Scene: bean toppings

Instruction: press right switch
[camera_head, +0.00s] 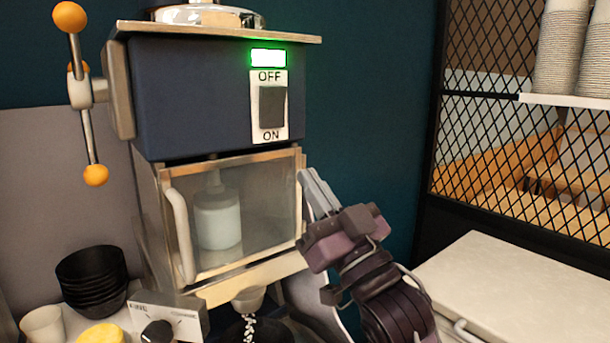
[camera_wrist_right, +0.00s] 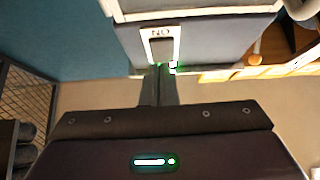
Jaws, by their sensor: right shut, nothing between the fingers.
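The switch (camera_head: 272,107) is a dark rocker on a white plate marked OFF at the top and ON at the bottom. It sits on the front of the blue machine (camera_head: 195,95), with a lit green light (camera_head: 268,57) above it. My right gripper (camera_head: 312,183) is shut and empty, below and right of the switch, beside the machine's glass door. In the right wrist view, the shut fingers (camera_wrist_right: 157,70) point toward the switch plate (camera_wrist_right: 160,45), which appears upside down. Whether they touch it cannot be told there; the head view shows them apart. My left gripper is not in view.
A glass-fronted compartment (camera_head: 232,215) with a pale handle is under the switch. A control box with a knob (camera_head: 158,331) and black bowls (camera_head: 92,278) stand at the lower left. A white-topped counter (camera_head: 520,290) and mesh shelf (camera_head: 500,130) are at right.

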